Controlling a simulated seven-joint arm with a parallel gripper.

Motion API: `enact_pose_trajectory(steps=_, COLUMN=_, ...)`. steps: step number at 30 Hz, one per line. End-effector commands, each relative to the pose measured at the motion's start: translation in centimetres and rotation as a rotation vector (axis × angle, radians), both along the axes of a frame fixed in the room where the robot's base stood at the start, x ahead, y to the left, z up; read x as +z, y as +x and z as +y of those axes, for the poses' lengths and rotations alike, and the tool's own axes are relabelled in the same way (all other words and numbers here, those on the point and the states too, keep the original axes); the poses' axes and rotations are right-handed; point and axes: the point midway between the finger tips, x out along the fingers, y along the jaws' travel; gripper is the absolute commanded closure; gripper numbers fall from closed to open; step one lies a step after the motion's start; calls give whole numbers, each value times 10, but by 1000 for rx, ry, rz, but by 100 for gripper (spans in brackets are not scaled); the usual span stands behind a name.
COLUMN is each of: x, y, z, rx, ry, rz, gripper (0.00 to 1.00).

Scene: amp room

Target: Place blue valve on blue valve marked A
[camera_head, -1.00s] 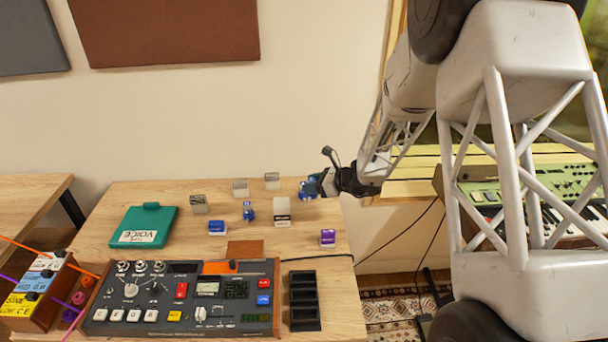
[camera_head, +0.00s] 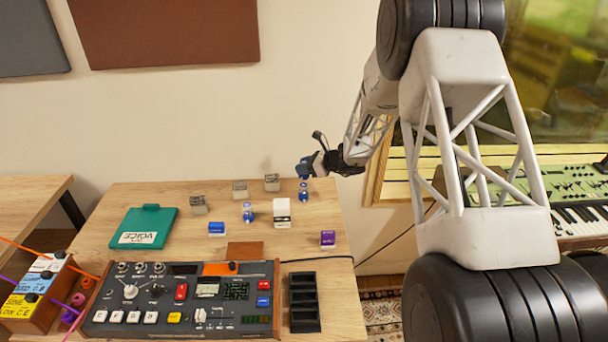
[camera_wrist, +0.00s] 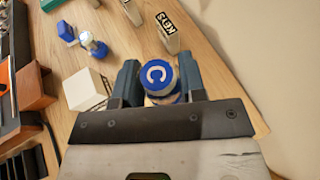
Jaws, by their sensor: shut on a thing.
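My gripper (camera_head: 303,170) is near the far right edge of the wooden table. In the wrist view its two fingers (camera_wrist: 156,82) are shut on a blue valve with a white letter C (camera_wrist: 157,74) on its round cap. In the head view, blue and white parts of a valve (camera_head: 303,191) show just below the fingers; whether they touch the table is unclear. Another blue and white valve (camera_head: 247,212) stands to the left on the table. It also shows in the wrist view (camera_wrist: 95,46). I cannot read a letter on it.
A white block (camera_head: 281,212) stands between the two valves. A blue block (camera_head: 216,228), a purple block (camera_head: 328,238) and several grey blocks (camera_head: 199,204) are around. A green case (camera_head: 148,226), a control panel (camera_head: 180,296) and a black tray (camera_head: 304,302) also occupy the table.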

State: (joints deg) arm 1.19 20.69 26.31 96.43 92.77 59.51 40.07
Motion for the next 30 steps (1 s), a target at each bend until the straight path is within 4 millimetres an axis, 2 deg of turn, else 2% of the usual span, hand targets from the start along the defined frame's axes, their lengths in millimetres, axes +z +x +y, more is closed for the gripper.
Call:
enact_pose_trajectory(steps=11, x=-1, y=1, z=0, rx=0, ry=0, rz=0, gripper=86)
enact_pose_trajectory(steps=22, x=-32, y=1, z=0, rx=1, ry=0, rz=0, gripper=86)
enact_pose_trajectory(steps=30, x=-35, y=1, z=0, rx=0, ry=0, rz=-1, gripper=86)
